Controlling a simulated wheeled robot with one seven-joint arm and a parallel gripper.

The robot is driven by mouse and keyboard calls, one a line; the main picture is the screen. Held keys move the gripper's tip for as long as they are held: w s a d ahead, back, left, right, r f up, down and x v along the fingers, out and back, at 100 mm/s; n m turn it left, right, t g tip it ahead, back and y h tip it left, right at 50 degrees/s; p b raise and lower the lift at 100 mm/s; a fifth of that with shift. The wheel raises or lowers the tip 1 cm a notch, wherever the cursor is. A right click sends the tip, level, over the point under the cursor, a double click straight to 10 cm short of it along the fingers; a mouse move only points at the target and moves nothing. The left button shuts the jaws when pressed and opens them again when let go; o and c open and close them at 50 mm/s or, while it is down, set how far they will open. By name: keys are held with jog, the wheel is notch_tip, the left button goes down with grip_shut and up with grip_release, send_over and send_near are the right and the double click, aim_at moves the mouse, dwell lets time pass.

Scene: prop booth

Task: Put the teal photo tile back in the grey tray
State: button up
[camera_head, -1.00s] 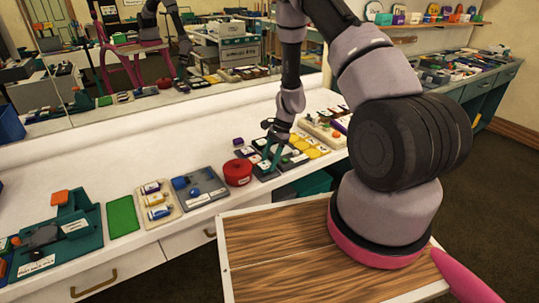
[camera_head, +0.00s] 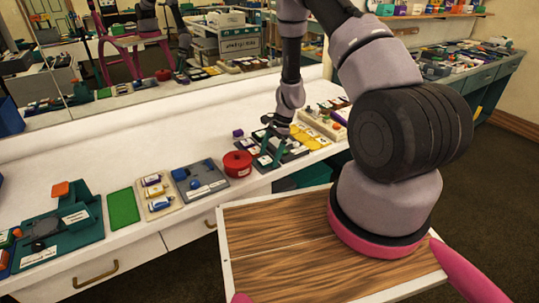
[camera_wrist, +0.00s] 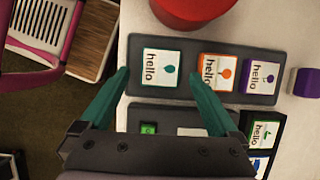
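The teal photo tile (camera_wrist: 162,63), white with a teal picture and "hello", shows at the left end of the grey tray (camera_wrist: 200,90) in the wrist view. An orange-bordered tile (camera_wrist: 216,72) and a purple-bordered tile (camera_wrist: 261,77) sit further right in that tray. My gripper (camera_wrist: 161,75) has its two teal fingers apart, one to each side of the teal tile, with gaps between. I cannot tell how high the fingertips are above the tray. In the head view my gripper (camera_head: 267,153) is over the bench's front edge and partly hides the trays.
A red round object (camera_head: 238,164) stands close to the left of the gripper. A purple block (camera_wrist: 306,82) lies beyond the tray's end. The white bench (camera_head: 130,150) is clear behind.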

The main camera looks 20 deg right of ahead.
jog(key=shift+r, duration=0.15)
jog(key=v, duration=1)
jog(key=shift+d+r, duration=0.15)
jog(key=shift+r, duration=0.05)
jog(key=shift+r, duration=0.1)
